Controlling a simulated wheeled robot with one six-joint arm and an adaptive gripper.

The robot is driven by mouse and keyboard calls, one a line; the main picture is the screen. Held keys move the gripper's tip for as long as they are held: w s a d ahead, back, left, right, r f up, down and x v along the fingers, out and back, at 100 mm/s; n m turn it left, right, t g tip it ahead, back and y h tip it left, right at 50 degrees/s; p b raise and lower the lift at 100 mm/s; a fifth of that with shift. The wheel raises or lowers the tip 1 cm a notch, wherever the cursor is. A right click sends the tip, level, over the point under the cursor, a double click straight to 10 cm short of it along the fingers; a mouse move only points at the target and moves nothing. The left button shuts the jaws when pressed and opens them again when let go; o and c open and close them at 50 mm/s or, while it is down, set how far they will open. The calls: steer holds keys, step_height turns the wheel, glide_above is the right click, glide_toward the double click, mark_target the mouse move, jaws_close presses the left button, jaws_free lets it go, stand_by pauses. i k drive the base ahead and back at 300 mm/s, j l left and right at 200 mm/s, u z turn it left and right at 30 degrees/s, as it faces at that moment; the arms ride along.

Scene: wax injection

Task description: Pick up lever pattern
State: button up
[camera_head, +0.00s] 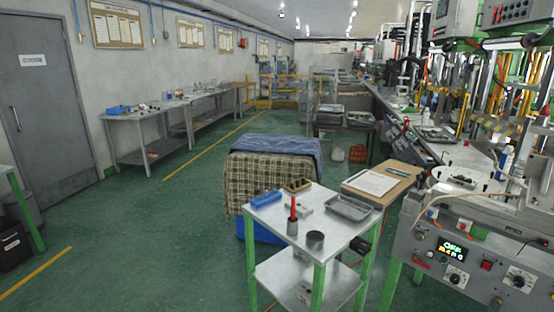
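I cannot pick out a lever pattern for certain; the small parts are too small to tell. A small tray (463,180) with dark green pieces lies on the bench at the right, above the control panel. Another tray with greenish pieces (435,133) lies farther back on the same bench. A metal cart (270,222) in front holds a blue roll-like item (266,198), a brown open box (298,185), a pale block (299,207), a red-handled tool (293,211), a dark cup (315,240) and a grey tray (349,207). My gripper is not in view.
A control panel (470,262) fills the lower right. A clipboard (370,183) lies on a brown board behind the cart. A blanket-covered stack (270,172) stands behind the cart. Grey tables (150,119) line the left wall. Green floor (150,215) is clear at left.

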mark_target(459, 177)
steer(key=i+j+z, duration=0.35)
steer(key=i+j, duration=0.7)
steer(key=z, duration=0.85)
steer(key=i, duration=0.1)
